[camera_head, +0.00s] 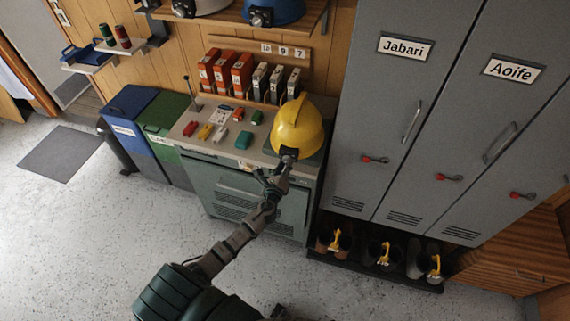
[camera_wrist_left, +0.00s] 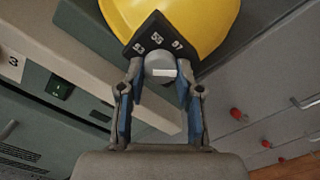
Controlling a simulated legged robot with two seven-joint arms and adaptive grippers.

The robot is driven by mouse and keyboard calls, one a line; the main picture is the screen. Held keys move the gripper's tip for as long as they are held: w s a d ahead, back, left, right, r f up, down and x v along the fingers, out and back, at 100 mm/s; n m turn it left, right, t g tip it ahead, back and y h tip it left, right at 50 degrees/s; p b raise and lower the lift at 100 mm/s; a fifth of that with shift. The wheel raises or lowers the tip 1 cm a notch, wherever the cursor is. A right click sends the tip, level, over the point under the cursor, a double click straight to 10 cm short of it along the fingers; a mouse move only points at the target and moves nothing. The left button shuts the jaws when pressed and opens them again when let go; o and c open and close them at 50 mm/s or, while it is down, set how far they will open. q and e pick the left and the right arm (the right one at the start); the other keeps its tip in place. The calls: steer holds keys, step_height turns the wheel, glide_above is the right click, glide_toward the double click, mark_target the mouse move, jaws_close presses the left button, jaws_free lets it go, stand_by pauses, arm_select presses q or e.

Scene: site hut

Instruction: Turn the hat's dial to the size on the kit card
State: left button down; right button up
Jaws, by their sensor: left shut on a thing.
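The yellow hard hat (camera_head: 297,125) sits at the right end of the bench top. In the left wrist view the hat (camera_wrist_left: 185,18) carries a black plate (camera_wrist_left: 153,38) with several white size numbers, too small to read surely. A grey round dial (camera_wrist_left: 160,65) with a white mark sits below the plate. My left gripper (camera_head: 286,160) is at the hat's near side. In the left wrist view its fingers (camera_wrist_left: 158,80) are shut on the dial, one on each side. My right gripper is not in view.
Small coloured items, among them a green one (camera_head: 244,139), lie on the bench (camera_head: 200,142) left of the hat. Orange and grey binders (camera_head: 241,72) stand behind. Grey lockers (camera_head: 385,120) rise close on the right. Blue and green bins (camera_head: 165,140) stand left.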

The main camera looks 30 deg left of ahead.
arm_select(q)
steer(key=shift+d+f, duration=0.1)
steer(key=shift+f, duration=0.2)
steer(key=c, duration=0.8)
jaws_free()
steer(key=shift+o, duration=0.2)
steer(key=shift+w, duration=0.1)
steer(key=shift+r, duration=0.1)
steer(key=v, duration=1.2)
